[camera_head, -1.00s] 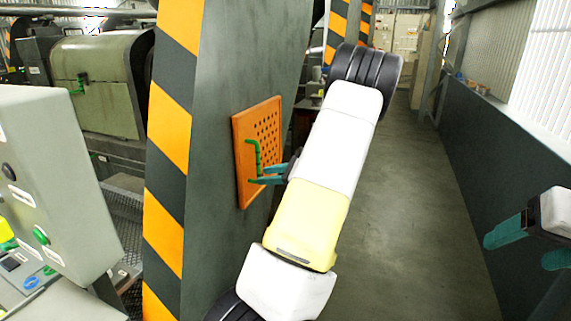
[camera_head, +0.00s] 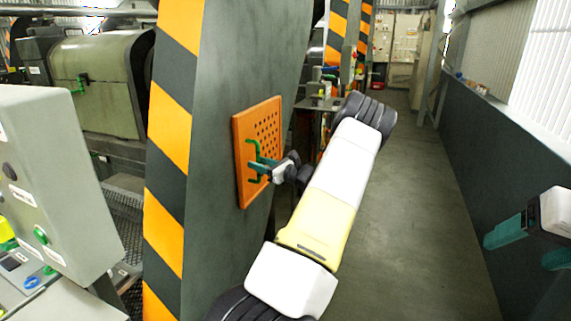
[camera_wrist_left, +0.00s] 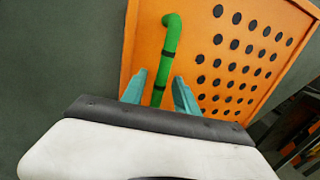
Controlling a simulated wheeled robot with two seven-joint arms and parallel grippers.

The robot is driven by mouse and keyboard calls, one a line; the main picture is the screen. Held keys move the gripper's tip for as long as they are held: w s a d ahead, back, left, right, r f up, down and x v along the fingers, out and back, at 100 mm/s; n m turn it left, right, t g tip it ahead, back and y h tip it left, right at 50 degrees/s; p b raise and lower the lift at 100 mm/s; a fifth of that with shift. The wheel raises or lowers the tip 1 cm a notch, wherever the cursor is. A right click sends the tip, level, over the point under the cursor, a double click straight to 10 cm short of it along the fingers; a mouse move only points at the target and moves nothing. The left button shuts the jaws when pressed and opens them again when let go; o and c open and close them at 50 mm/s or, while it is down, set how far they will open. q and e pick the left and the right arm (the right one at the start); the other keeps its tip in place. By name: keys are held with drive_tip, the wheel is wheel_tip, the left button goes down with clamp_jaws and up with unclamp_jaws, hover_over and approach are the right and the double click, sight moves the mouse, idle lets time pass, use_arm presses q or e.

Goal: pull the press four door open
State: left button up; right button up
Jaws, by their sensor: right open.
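The press door is an orange panel with rows of dark holes (camera_head: 243,135), set on the side of a dark grey column in the head view. It appears flush with the column. Its green bar handle (camera_head: 252,147) stands upright on the panel's left part. The handle also shows in the left wrist view (camera_wrist_left: 170,40). My left gripper (camera_head: 255,168) is at the handle. In the left wrist view its two teal fingers (camera_wrist_left: 159,90) are apart, one on each side of the handle, with gaps visible. My right gripper (camera_head: 522,252) is open and empty at the right edge, far from the door.
The column (camera_head: 220,60) has orange and black stripes on its front. A grey control box (camera_head: 50,170) stands at the left, with a green-grey machine (camera_head: 95,85) behind. The aisle floor (camera_head: 400,220) is clear, bounded by a dark wall panel (camera_head: 470,150) at right.

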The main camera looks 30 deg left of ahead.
use_arm(q)
drive_tip(key=shift+a, duration=0.1)
clamp_jaws()
idle(1.4)
